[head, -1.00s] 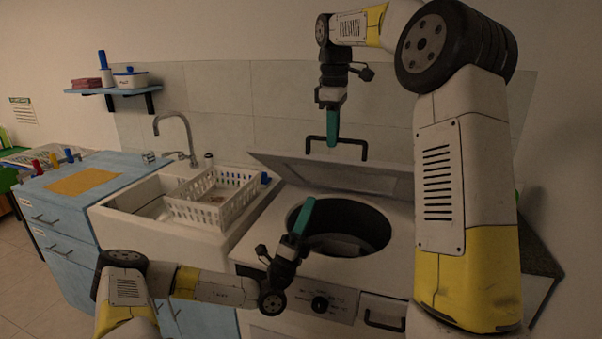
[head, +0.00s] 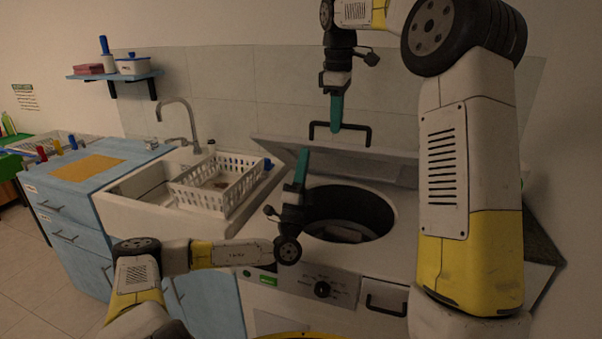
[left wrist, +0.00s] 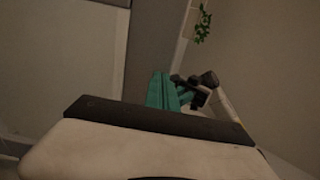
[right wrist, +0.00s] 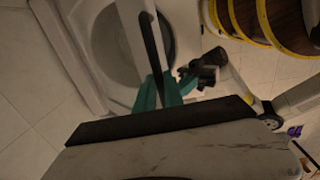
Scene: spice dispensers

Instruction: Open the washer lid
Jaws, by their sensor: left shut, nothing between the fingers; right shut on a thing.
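The white washer (head: 330,270) stands right of the sink. Its lid (head: 345,158) is raised and tilted over the round drum opening (head: 350,215). My right gripper (head: 336,112), with green fingers, comes down from above and is shut on the black lid handle (head: 362,130). In the right wrist view the handle bar (right wrist: 152,45) runs between the green fingers (right wrist: 158,92). My left gripper (head: 301,165) is shut and empty. It points up in front of the lid's left part; I cannot tell whether it touches the lid. Its green fingers (left wrist: 160,92) also show in the left wrist view.
A white dish basket (head: 215,190) sits at the sink (head: 140,200), left of the washer. A blue cabinet (head: 75,220) stands farther left. A wall shelf (head: 110,75) holds pots. A control panel (head: 315,287) is on the washer's front.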

